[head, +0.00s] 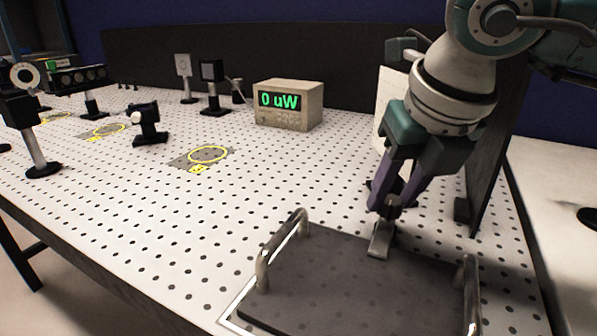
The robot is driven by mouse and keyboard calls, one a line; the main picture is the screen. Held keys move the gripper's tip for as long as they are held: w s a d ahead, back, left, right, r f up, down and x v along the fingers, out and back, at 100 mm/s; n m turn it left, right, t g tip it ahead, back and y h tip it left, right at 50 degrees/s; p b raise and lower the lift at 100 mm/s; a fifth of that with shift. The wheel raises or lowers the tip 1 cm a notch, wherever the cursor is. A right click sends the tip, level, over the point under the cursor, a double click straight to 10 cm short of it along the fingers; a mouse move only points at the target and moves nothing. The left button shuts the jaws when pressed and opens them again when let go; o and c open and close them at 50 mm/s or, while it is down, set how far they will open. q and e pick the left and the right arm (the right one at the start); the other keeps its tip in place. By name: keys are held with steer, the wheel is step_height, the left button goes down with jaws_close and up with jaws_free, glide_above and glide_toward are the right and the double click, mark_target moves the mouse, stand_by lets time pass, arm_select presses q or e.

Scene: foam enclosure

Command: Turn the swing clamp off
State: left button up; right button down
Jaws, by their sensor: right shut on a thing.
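The swing clamp (380,240) is a small metal piece at the back edge of a dark plate (345,285). My right gripper (387,205) comes down from the upper right and is shut on the top of the clamp, whose upper part is partly hidden between the fingers. The clamp's flat metal foot shows below the fingertips, close to the plate's edge. My left gripper is not in view.
The dark plate carries two metal handles, one on the left (277,245) and one on the right (470,292). A power meter (288,104) reads 0 uW. Optical posts stand at the left. Dark panels rise behind and right. The perforated table (185,215) is clear left of the plate.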

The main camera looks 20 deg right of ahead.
steer(key=n+y+b, duration=0.1)
steer(key=n+b, duration=0.1)
steer(key=shift+d+f+n, duration=0.1)
steer(key=shift+f+n, duration=0.05)
steer(key=shift+n, duration=0.15)
steer(key=shift+n+y+b, duration=0.3)
steer(key=shift+n+b, duration=0.45)
steer(key=shift+n, duration=0.05)
steer(key=n+y+b, duration=0.1)
steer(key=n, duration=0.1)
steer(key=shift+d+n, duration=0.1)
steer(key=shift+n, duration=0.3)
steer(key=shift+r+n+y+b, duration=0.25)
steer(key=shift+n+b, duration=0.2)
steer(key=shift+n, duration=0.25)
steer(key=c, duration=0.5)
jaws_free()
steer(key=shift+f, duration=0.1)
